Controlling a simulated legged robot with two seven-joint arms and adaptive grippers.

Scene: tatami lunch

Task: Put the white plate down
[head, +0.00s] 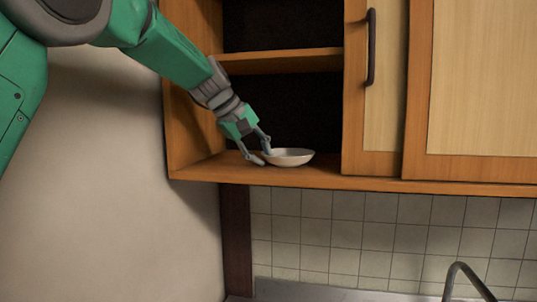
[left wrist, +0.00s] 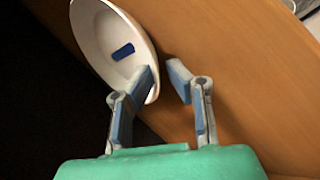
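The white plate (head: 290,157), a shallow round dish, rests upright on the bottom shelf (head: 225,170) of the open cabinet. My left gripper (head: 262,156) is at the plate's left edge, low over the shelf. In the left wrist view the plate (left wrist: 97,32) lies at the upper left, with a small dark blue patch on its inner face. There the left gripper (left wrist: 165,72) has its fingers apart. One finger overlaps the plate's inner side, the other is outside the rim, with a gap between it and the rim. My right gripper is in neither view.
A middle shelf (head: 280,61) is above the plate. The cabinet's left wall stands close to my left arm. A closed door with a dark handle (head: 371,48) is to the right. Below are a tiled wall (head: 345,235) and a faucet (head: 462,275).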

